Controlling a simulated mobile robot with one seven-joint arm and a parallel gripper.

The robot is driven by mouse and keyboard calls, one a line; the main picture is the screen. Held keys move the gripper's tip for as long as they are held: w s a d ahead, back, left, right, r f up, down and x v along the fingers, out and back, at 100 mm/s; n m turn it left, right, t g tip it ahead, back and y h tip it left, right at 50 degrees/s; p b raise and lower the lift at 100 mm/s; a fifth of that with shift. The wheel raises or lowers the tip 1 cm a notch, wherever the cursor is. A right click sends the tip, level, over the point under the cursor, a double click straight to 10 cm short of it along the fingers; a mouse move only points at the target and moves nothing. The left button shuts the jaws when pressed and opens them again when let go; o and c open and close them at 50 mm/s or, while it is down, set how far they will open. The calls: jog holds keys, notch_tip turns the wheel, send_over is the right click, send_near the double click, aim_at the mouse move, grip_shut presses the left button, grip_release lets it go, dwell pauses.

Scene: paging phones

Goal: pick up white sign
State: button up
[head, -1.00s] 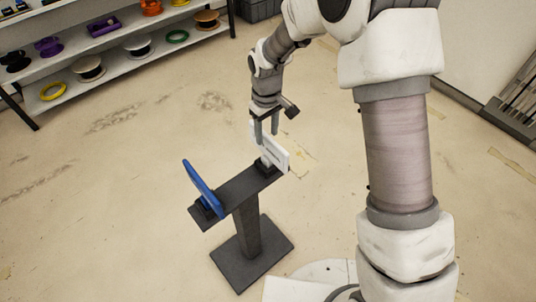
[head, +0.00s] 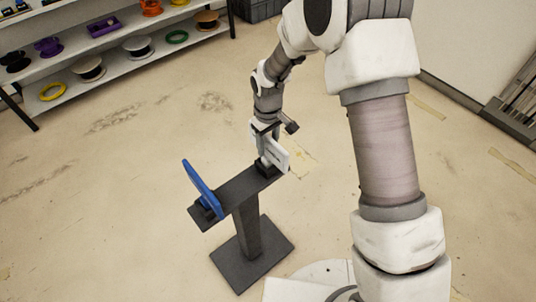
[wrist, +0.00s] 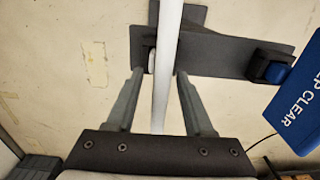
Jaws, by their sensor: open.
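The white sign (head: 278,154) stands upright at the right end of a dark stand (head: 236,187). In the wrist view the white sign (wrist: 166,70) shows edge-on as a narrow strip. My gripper (head: 266,146) is above it, pointing down. In the wrist view my gripper (wrist: 158,75) is open, with one finger on each side of the sign and a gap on both sides. The lower part of the sign and its holder are partly hidden.
A blue sign (head: 203,188) stands at the left end of the same stand; it also shows in the wrist view (wrist: 300,105), right of the fingers. A shelf (head: 110,65) with spools is at the back left. The floor around the stand is clear.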

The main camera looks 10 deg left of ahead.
jog(key=shift+f, duration=0.15)
grip_shut()
dwell(0.4)
dwell(1.1)
